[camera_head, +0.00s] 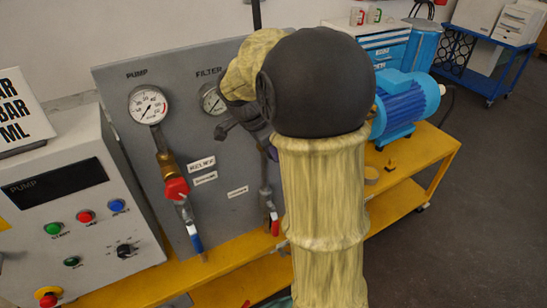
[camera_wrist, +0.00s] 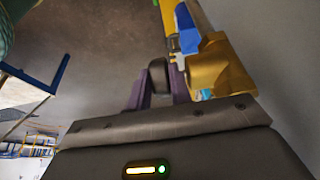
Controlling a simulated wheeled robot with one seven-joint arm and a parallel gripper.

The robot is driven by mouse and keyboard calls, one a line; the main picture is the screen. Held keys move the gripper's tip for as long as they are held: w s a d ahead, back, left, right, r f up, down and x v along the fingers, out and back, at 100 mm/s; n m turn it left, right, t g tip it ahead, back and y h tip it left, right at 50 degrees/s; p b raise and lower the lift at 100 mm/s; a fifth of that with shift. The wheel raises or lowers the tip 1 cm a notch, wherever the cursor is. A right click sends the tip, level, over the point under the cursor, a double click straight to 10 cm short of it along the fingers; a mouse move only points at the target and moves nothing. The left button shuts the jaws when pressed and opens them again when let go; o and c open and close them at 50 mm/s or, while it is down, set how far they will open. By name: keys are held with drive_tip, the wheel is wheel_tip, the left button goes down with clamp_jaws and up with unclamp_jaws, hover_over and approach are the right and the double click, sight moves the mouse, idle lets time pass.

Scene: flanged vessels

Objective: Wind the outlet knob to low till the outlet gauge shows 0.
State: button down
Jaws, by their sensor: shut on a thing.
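My gripper (camera_wrist: 158,92) has its two purple fingers on either side of a dark knob (camera_wrist: 157,72) in the wrist view, shut on it. A brass fitting (camera_wrist: 215,68) is close beside the fingers on the right. This looks like the outlet knob, but no label shows there. In the head view my arm covers the right part of the grey panel (camera_head: 225,185), hiding the knob and the outlet gauge, so its reading cannot be seen. Part of my gripper shows at the panel, beside the filter gauge (camera_head: 213,100).
The pump gauge (camera_head: 148,105) and a red valve (camera_head: 176,189) are on the panel's left. A control box (camera_head: 75,215) with buttons stands farther left. A blue motor (camera_head: 405,103) sits on the yellow bench (camera_head: 437,145) to the right.

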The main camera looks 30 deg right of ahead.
drive_tip(key=h+b, duration=0.2)
drive_tip(key=b, duration=0.2)
drive_tip(key=f+h+b, duration=0.1)
drive_tip(key=h+b, duration=0.1)
drive_tip(key=b, duration=0.3)
drive_tip(key=a+f+h+b, duration=0.1)
drive_tip(key=h+b, duration=0.1)
drive_tip(key=b, duration=0.2)
drive_tip(key=shift+f+h+b, duration=0.15)
drive_tip(key=shift+h+b, duration=0.2)
drive_tip(key=shift+h, duration=0.05)
drive_tip(key=h+b, duration=0.2)
drive_tip(key=b, duration=0.2)
drive_tip(key=shift+f, duration=0.1)
drive_tip(key=shift+h+b, duration=0.5)
drive_tip(key=shift+b, duration=0.55)
drive_tip(key=shift+d, duration=0.1)
drive_tip(key=c, duration=1.5)
unclamp_jaws()
drive_tip(key=shift+c, duration=0.2)
drive_tip(key=shift+r, duration=0.25)
wheel_tip(320, 180, up, 10)
drive_tip(key=shift+f+p, duration=0.1)
drive_tip(key=shift+p, duration=0.55)
